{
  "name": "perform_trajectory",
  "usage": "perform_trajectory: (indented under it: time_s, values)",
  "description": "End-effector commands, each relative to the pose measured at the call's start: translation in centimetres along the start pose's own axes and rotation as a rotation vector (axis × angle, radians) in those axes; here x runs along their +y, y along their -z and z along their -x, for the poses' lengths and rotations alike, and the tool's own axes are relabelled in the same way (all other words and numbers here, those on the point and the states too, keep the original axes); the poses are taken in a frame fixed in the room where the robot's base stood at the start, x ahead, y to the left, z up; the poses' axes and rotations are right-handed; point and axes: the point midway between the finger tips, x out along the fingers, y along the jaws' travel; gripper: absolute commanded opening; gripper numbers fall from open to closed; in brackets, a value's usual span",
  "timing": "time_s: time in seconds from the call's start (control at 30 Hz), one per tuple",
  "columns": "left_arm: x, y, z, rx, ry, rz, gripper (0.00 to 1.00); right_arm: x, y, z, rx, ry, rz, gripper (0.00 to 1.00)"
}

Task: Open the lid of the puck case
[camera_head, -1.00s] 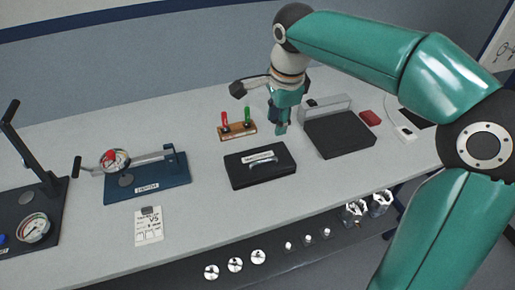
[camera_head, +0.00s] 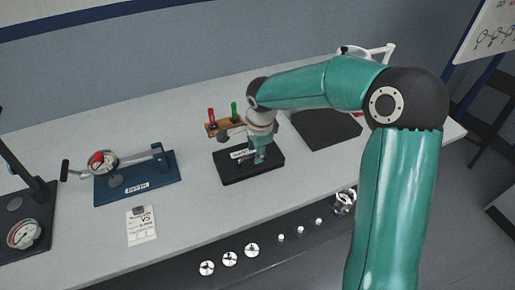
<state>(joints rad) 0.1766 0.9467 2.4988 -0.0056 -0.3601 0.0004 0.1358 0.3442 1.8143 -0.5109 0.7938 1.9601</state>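The puck case (camera_head: 234,173) appears to be the low black box with a white label on top, near the middle of the bench in the head view. My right gripper (camera_head: 259,158) is down at the top of this case, over the place of its metal handle. The handle is mostly hidden behind the gripper. The fingers are small and partly covered, so I cannot tell whether they are open, shut or touching the handle. The lid looks down, but my gripper and wrist cover part of it. My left gripper is not in view.
A wooden block with red and green levers (camera_head: 211,126) stands just behind the case. A dark box (camera_head: 330,128) is to the right, partly behind my arm. A blue gauge fixture (camera_head: 138,180) and a white card (camera_head: 141,226) are left. Bench between is clear.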

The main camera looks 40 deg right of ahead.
Motion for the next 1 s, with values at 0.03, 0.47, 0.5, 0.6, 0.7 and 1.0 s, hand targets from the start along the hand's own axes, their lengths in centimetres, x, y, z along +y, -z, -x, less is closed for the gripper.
perform_trajectory:
  time_s: [0.03, 0.47, 0.5, 0.6, 0.7, 1.0]
  values:
    - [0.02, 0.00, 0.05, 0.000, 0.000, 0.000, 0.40, 0.01, -0.01, -0.26, 0.000, -0.001, 0.000, 0.36]
    - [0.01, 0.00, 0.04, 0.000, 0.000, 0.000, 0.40, -0.03, -0.06, -0.46, -0.001, 0.001, 0.001, 0.16]
    - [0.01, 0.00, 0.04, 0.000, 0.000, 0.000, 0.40, -0.03, -0.06, -0.45, -0.001, 0.001, 0.001, 0.10]
    - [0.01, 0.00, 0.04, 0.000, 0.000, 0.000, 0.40, -0.02, -0.06, -0.45, -0.001, 0.001, 0.001, 0.00]
    - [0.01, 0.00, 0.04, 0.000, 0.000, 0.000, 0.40, 0.00, -0.06, -0.46, -0.001, 0.000, 0.001, 0.00]
    - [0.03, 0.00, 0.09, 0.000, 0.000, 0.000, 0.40, -0.05, 0.17, -0.44, 0.000, -0.004, 0.001, 0.00]
